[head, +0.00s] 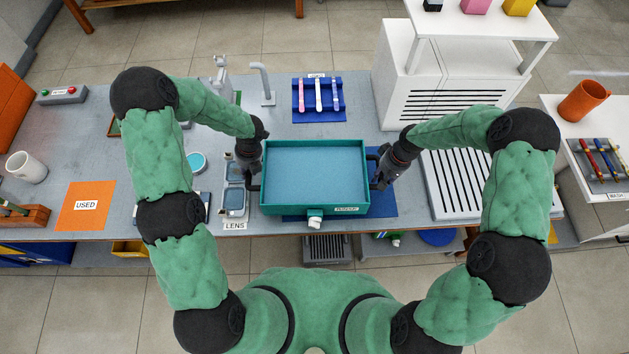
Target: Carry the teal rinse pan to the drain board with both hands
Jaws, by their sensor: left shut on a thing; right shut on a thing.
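The teal rinse pan (314,209) is in the middle of the head view, over a blue mat (382,200) at the table's front. Blue water fills it and it looks level. I cannot tell whether it touches the mat. My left gripper (252,180) is shut at the pan's left side, on its dark handle. My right gripper (378,178) is shut at its right side, on the other handle, which is partly hidden. The drain board (440,208), pale with dark slots, lies to the right, partly behind my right arm.
A LENS tray (235,202) is close to the pan's left. A tap (264,84) and a blue rack with pens (318,98) stand behind it. A white slotted cabinet (400,85) stands at the back right. An orange USED mat (85,206) lies far left.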

